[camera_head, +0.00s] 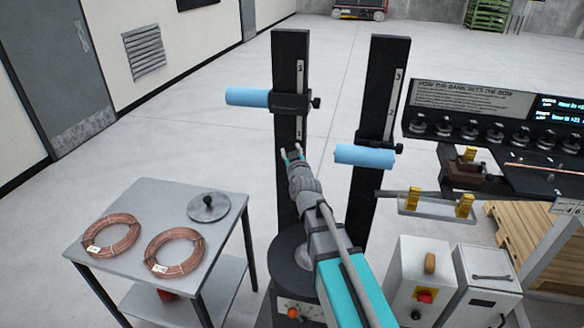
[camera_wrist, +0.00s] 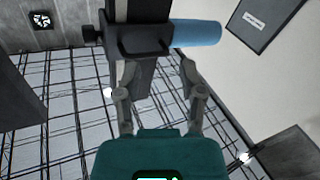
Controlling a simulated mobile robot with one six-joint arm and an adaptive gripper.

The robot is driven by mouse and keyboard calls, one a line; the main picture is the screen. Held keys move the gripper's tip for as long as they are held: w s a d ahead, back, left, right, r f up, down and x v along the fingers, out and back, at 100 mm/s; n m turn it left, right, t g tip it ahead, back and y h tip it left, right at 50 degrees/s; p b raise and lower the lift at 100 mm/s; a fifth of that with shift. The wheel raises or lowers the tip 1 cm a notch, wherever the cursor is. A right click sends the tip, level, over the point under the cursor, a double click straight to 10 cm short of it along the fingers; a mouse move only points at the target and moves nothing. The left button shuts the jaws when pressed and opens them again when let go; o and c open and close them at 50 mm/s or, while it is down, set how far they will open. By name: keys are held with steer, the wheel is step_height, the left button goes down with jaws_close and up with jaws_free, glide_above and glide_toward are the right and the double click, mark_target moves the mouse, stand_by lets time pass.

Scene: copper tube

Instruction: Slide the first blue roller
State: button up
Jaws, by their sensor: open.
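One blue roller (camera_head: 247,97) sticks out to the left from a black slider block (camera_head: 291,103) on the left upright post (camera_head: 290,70). A second blue roller (camera_head: 364,156) sits lower, on the right post (camera_head: 388,85). My gripper (camera_head: 291,153) is just below the left post's slider block, in front of the post, with its fingers apart and nothing between them. In the wrist view the left post's blue roller (camera_wrist: 197,33) and slider block (camera_wrist: 140,38) are beyond the fingertips of my gripper (camera_wrist: 155,75). No contact shows.
A grey table (camera_head: 165,208) at left carries two copper coils (camera_head: 112,233) and a round disc (camera_head: 208,207). A bench with a panel and knobs (camera_head: 490,115) stands at right. Control boxes (camera_head: 422,278) stand at lower right. Open floor lies behind the posts.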

steer(key=shift+s+f+m+g+y+b, duration=0.25)
steer(key=shift+f+m, duration=0.6)
steer(key=shift+m, duration=1.9)
steer(key=shift+s+f+m+g+b, duration=0.1)
steer(key=shift+f+m+g+b, duration=0.45)
steer(key=shift+m, duration=2.15)
steer(key=shift+s+f+m+y+b, duration=0.15)
steer(key=shift+f+m+b, duration=0.3)
steer(key=shift+f+m, duration=1.55)
steer(key=shift+r+m, duration=0.75)
steer(key=shift+r, duration=0.05)
steer(key=s+d+f+n+g+h, duration=0.1)
steer(key=s+d+f+n+g, duration=0.3)
steer(key=s+f+n+g, duration=0.55)
steer(key=s+d+f+n+g+h, duration=0.1)
steer(key=s+d+f+g, duration=0.2)
steer(key=s, duration=0.5)
steer(key=s+d+f+n+g+h, duration=0.1)
steer(key=s+d+f+g, duration=0.2)
steer(key=s, duration=0.5)
steer(key=shift+s+d+f+g, duration=0.35)
steer(key=shift+s+f+g, duration=0.05)
steer(key=shift+f+g, duration=0.15)
